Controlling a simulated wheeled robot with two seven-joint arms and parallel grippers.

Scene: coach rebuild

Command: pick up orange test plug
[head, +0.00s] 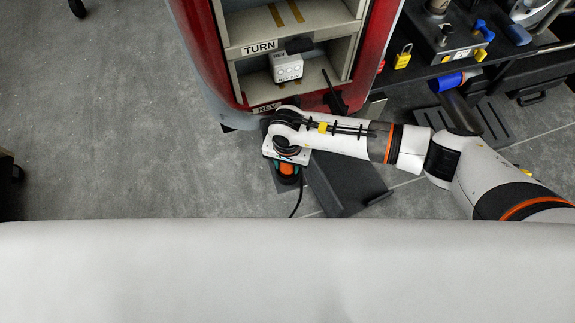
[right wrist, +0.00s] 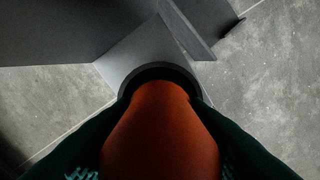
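The orange test plug (right wrist: 160,135) fills the lower middle of the right wrist view, with a dark round rim behind its far end. Its orange also shows in the head view (head: 287,169), below my right wrist. My right gripper (head: 286,174) has its dark green fingers on both sides of the plug, seemingly touching it, so it looks shut on it. The fingers hide the plug's sides, and I cannot tell whether it is clear of the surface beneath. My left gripper is not in view.
A red cabinet with shelves (head: 290,18) stands just beyond the arm, holding a small white box (head: 287,67). A dark angled stand (head: 345,183) is right of the gripper. A dark bench with a yellow padlock (head: 402,58) is at upper right. Grey floor (head: 110,120) lies open at left.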

